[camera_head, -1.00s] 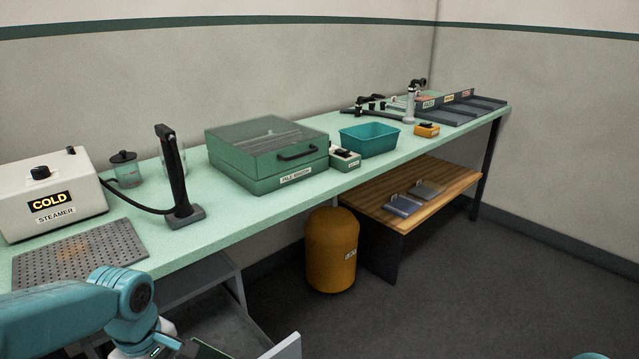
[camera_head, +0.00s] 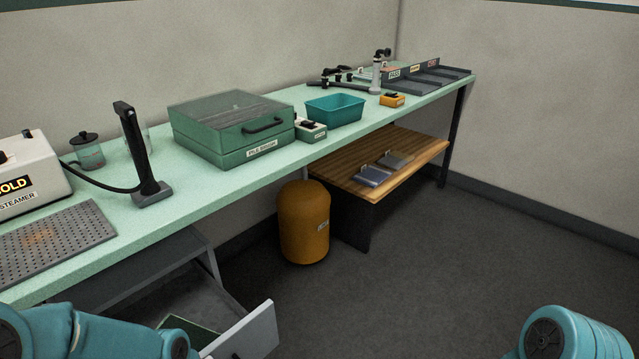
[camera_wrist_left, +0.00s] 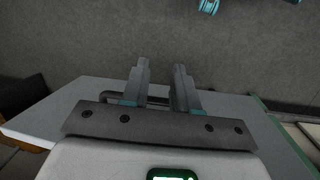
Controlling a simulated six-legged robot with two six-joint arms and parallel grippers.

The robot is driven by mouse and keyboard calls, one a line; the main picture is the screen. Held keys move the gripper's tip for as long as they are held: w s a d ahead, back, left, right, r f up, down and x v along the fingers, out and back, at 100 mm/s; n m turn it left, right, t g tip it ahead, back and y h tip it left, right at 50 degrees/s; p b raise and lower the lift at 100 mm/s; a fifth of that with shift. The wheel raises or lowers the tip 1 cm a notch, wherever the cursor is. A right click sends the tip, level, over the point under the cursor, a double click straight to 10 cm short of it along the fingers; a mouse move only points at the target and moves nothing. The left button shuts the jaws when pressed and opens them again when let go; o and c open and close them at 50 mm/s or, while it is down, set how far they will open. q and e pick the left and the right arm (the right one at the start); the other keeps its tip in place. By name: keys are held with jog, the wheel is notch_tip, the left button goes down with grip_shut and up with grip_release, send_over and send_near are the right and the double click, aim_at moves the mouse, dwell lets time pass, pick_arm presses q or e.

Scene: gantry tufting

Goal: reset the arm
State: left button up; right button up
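My left arm (camera_head: 110,335) crosses the lower left corner of the head view; its gripper is not visible there. In the left wrist view my left gripper (camera_wrist_left: 162,75) has its two grey fingers apart with nothing held between them. A dark bar handle (camera_wrist_left: 108,96) shows partly behind the fingers, against a pale grey panel (camera_wrist_left: 238,108). I cannot tell whether the fingers touch the handle. My right arm (camera_head: 565,335) shows at the lower right of the head view; its gripper is out of view.
A drawer (camera_head: 245,330) stands open under the green bench (camera_head: 215,205). The bench carries a steamer (camera_head: 30,175), a perforated plate (camera_head: 55,240), a lidded green box (camera_head: 235,130) and a teal bin (camera_head: 335,108). An orange canister (camera_head: 304,225) stands on otherwise open floor (camera_head: 420,270).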

pick_arm(q)
jog(key=s+d+f+m+h, duration=0.1)
jog(key=s+d+f+m, duration=0.5)
jog(key=s+d+f, duration=0.45)
notch_tip(320, 180, down, 13)
jog(key=a+b, duration=0.2)
jog(key=b, duration=0.8)
notch_tip(320, 180, up, 24)
jog(key=p, duration=2.3)
jog(key=shift+s+d, duration=0.25)
jog(key=shift+s, duration=0.15)
